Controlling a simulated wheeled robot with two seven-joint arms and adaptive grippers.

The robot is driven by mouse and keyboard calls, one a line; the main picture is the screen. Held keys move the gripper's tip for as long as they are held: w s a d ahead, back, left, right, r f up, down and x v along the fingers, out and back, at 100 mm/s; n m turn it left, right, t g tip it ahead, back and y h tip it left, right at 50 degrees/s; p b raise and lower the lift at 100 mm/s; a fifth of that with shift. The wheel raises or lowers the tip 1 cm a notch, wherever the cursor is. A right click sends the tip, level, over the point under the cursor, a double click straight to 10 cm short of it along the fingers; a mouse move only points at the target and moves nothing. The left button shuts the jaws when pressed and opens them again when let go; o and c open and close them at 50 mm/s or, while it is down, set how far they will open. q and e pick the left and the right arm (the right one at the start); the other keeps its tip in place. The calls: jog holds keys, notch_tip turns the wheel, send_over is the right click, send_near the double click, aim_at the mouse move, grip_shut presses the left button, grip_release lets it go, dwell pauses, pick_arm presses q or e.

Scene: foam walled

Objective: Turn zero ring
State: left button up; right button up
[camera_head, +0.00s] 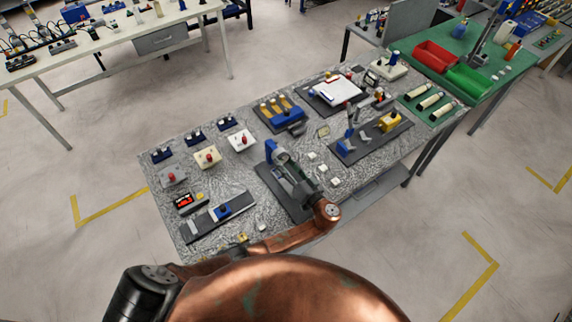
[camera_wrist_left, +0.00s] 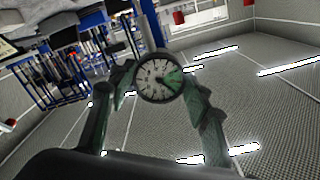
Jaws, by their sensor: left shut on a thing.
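A round dial gauge (camera_wrist_left: 157,76) with a pale face, a needle, a green sector and a dark ring around its rim shows in the left wrist view. My left gripper (camera_wrist_left: 161,88) is shut on that ring, with one worn green finger on each side of the dial. In the head view my left gripper (camera_head: 284,163) is over a dark base plate (camera_head: 272,187), beside a blue stand (camera_head: 270,149). My gripper and wrist hide the dial in the head view. My right gripper is not in view.
The speckled grey table (camera_head: 262,215) carries a slide fixture (camera_head: 218,215) at left, red-knobbed boxes (camera_head: 207,157) behind it, a clipboard (camera_head: 337,90) at the back and a yellow-block fixture (camera_head: 390,121) at right. A green table (camera_head: 452,65) with red and green bins stands beyond.

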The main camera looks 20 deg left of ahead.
pick_arm(q)
jog(key=m, duration=0.2)
jog(key=shift+m, duration=0.4)
jog(key=shift+r+m, duration=0.1)
jog(key=shift+m, duration=1.7)
jog(key=o, duration=1.2)
jog(key=shift+c, duration=0.2)
jog(key=v, duration=1.2)
